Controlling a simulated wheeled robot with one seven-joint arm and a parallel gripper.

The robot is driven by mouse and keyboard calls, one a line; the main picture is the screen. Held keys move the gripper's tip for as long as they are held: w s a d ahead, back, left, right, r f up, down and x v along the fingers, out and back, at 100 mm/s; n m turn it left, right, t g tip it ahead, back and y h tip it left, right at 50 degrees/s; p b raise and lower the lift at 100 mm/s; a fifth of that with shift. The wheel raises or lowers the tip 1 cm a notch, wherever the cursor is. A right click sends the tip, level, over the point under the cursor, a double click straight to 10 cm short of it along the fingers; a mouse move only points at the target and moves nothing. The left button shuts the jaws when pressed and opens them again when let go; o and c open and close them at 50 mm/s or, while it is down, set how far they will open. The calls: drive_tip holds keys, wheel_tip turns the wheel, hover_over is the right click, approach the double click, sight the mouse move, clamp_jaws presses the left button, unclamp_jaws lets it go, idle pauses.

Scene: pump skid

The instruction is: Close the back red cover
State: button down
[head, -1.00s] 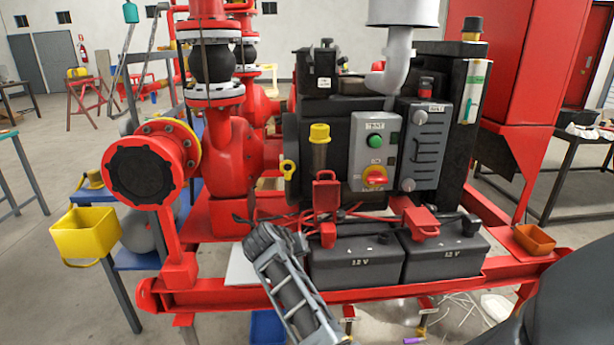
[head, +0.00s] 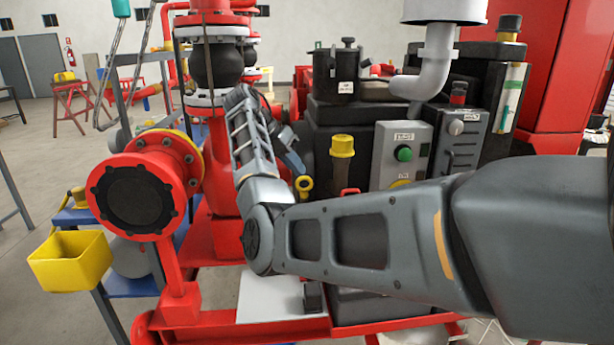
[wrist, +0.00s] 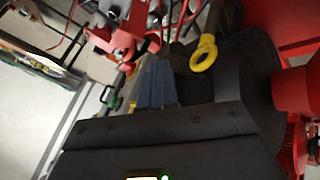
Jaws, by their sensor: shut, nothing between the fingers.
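In the head view only the top edge of a raised red cover (head: 349,191) shows above my forearm, below the yellow cap. The rest of it and the other red cover are hidden behind my arm. In the wrist view, red parts with pale fittings (wrist: 125,40) lie beyond the fingers at the upper left, but I cannot tell which cover they belong to. My gripper (head: 298,168) is shut and empty, between the red pump and the engine. Its blue-grey fingers (wrist: 158,65) show in the wrist view, apart from the red parts.
A yellow dipstick ring (head: 304,185) is close to my gripper; it also shows in the wrist view (wrist: 203,53). A grey control box (head: 403,150) and the red pump flange (head: 140,198) flank the arm. A white plate (head: 270,300) lies below.

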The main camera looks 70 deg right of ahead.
drive_tip(key=s+d+f+p, duration=0.2)
drive_tip(key=s+f, duration=0.5)
drive_tip(key=s, duration=0.1)
drive_tip(key=shift+s+d, duration=0.3)
drive_tip(key=shift+d, duration=0.05)
